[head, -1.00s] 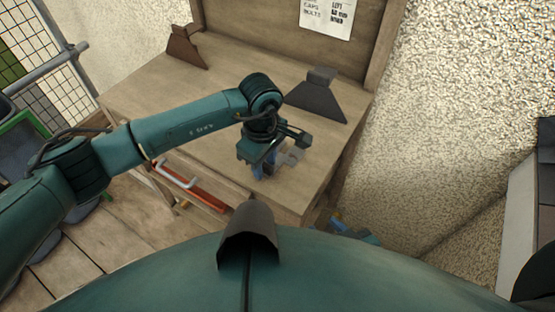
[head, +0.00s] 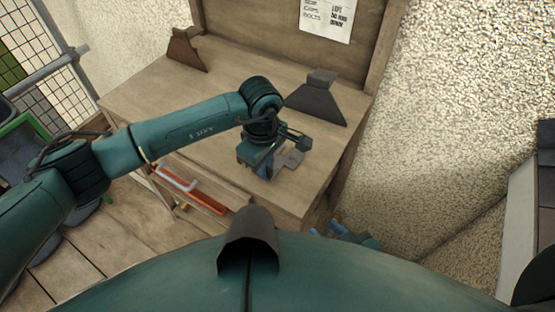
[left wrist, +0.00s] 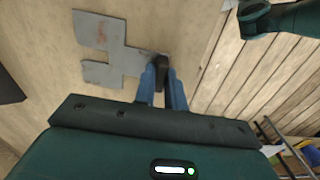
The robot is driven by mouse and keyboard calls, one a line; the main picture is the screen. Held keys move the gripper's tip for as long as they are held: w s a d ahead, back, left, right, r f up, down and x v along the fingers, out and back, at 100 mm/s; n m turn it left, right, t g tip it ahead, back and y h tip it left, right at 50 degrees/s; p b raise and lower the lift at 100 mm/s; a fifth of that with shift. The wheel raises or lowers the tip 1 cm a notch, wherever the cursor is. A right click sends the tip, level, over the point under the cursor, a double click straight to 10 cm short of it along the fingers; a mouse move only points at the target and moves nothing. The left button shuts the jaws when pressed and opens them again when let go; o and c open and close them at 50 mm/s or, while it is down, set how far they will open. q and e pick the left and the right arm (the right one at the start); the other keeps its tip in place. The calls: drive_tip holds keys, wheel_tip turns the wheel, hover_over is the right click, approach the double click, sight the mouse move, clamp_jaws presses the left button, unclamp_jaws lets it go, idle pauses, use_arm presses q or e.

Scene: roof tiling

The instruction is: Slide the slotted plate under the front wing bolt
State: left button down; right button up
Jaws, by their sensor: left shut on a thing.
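The slotted plate (head: 292,158) is flat and grey, low over or on the bench top beside my left gripper. The left wrist view shows its notched shape (left wrist: 103,62), with a narrow arm running to my fingertips. My left gripper (head: 264,176) is shut on a dark upright piece at the end of that arm, between its blue fingers (left wrist: 163,82); it seems to be the plate's grip. My right gripper (head: 328,230) shows in part below the bench's right corner, and its jaws are unclear. I cannot make out the front wing bolt.
The wooden bench (head: 150,95) carries a dark bracket-like piece (head: 185,50) at the back left and a dark flared piece (head: 318,100) at the right. A red tool with a pale handle (head: 195,190) lies at the front. A rough wall (head: 450,90) stands to the right.

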use_arm(q)
drive_tip(key=shift+r, duration=0.15)
drive_tip(key=shift+r+p, duration=1.15)
drive_tip(key=shift+r, duration=1.25)
drive_tip(key=shift+s+f, duration=0.1)
